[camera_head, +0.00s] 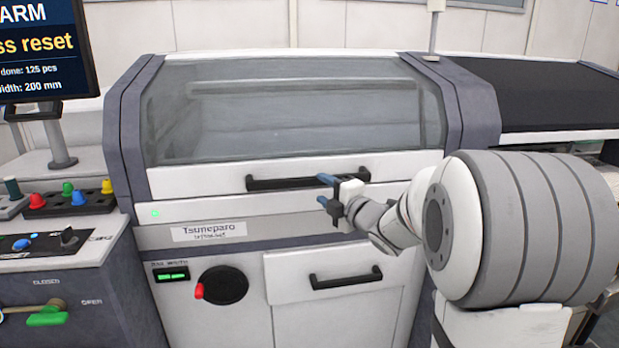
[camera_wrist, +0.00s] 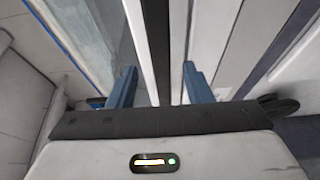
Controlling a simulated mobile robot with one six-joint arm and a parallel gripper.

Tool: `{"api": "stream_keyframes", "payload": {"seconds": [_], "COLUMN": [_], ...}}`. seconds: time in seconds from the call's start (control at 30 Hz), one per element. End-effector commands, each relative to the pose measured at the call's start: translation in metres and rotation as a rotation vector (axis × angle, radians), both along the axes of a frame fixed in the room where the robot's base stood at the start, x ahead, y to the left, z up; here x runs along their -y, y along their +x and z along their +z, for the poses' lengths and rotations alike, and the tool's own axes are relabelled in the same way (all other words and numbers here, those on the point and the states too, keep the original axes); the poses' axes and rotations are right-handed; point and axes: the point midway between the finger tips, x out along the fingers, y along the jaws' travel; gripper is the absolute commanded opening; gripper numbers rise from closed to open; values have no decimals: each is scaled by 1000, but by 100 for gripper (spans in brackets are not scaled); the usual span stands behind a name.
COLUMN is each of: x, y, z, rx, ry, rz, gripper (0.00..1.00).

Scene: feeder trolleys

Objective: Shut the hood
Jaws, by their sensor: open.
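The hood (camera_head: 290,108) of the machine has a large see-through window and a white front strip with a long black handle (camera_head: 285,184). It looks lowered, its strip just above the white panel with a green light; I cannot tell whether it is fully shut. My gripper (camera_head: 322,189) is open and empty at the right part of the handle, one blue finger above the other. In the wrist view, the dark handle bar (camera_wrist: 164,40) runs between the two open fingers of my gripper (camera_wrist: 158,85). Whether they touch it is unclear.
A lower drawer front with a black handle (camera_head: 345,278) and a black hand wheel (camera_head: 222,285) with a red knob sit below. A control desk with coloured buttons (camera_head: 78,197) and a screen (camera_head: 40,45) stand left. A dark conveyor (camera_head: 545,92) is at right.

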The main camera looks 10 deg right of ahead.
Motion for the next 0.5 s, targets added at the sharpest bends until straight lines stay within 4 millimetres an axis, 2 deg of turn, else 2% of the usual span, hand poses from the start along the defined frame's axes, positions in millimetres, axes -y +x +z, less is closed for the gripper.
{"api": "stream_keyframes", "payload": {"seconds": [0.3,0.5], "x": [-20,-25], "y": [46,59], "z": [-1,0], "rx": [-2,-2], "ry": [2,3], "rz": [0,-2], "gripper": [45,45]}}
